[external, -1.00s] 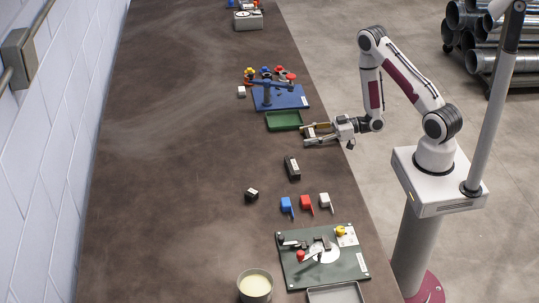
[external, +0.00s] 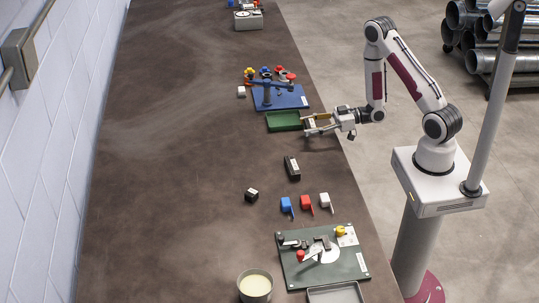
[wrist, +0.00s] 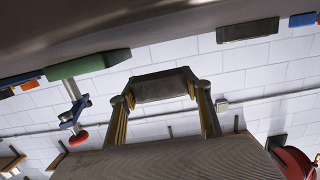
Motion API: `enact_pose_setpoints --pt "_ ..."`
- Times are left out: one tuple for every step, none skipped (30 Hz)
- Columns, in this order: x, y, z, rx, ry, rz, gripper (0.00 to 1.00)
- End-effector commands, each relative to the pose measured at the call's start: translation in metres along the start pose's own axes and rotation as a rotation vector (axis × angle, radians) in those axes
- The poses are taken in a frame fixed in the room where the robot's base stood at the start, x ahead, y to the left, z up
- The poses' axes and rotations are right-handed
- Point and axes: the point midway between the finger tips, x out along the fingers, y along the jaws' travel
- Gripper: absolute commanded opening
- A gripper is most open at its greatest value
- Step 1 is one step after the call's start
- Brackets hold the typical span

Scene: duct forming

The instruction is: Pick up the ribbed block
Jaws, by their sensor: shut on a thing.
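My gripper (external: 317,122) is over the right edge of the bench, just right of the green tray (external: 284,121). In the wrist view my gripper (wrist: 163,92) has a finger on each side of a dark grey block (wrist: 163,87) and is shut on it. The block lies across between the fingertips. It is small and partly hidden by the fingers in the external view (external: 309,124). I take it for the ribbed block, but its ribs are too small to make out. The green tray also shows in the wrist view (wrist: 88,65).
A blue plate fixture (external: 283,99) stands behind the tray. A black box (external: 292,168) and a small dark block (external: 251,195) lie in front. Blue (external: 286,204), red (external: 306,203) and white (external: 325,201) pieces stand nearer. The bench's left side is clear.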

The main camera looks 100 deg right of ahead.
Motion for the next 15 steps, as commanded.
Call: enact_pose_setpoints --pt "-0.001 0.000 -0.007 -0.003 0.004 0.000 0.15" --pt "-0.002 0.000 -0.010 -0.002 0.003 0.000 0.15" --pt "-0.002 0.000 -0.014 -0.003 0.003 0.000 0.15" --pt "-0.003 0.000 -0.017 -0.004 0.002 0.000 0.15" --pt "-0.003 0.000 -0.020 -0.003 0.002 0.000 0.15" --pt "-0.004 0.000 -0.024 -0.002 0.003 0.000 0.15" --pt "-0.004 0.000 -0.027 -0.003 0.003 0.000 0.15" --pt "-0.004 0.000 -0.030 -0.003 0.003 0.000 0.15" --pt "-0.005 0.000 -0.034 -0.003 0.003 0.000 0.15" --pt "-0.005 0.000 -0.036 -0.003 0.003 0.000 0.15" --pt "-0.006 0.000 -0.038 -0.002 0.003 0.000 0.15" --pt "-0.006 0.000 -0.041 -0.002 0.002 0.000 0.15" --pt "-0.006 0.000 -0.043 -0.003 0.002 0.000 0.15" --pt "-0.007 0.000 -0.045 -0.003 0.002 0.000 0.15" --pt "-0.007 0.000 -0.047 -0.002 0.002 0.000 0.15"
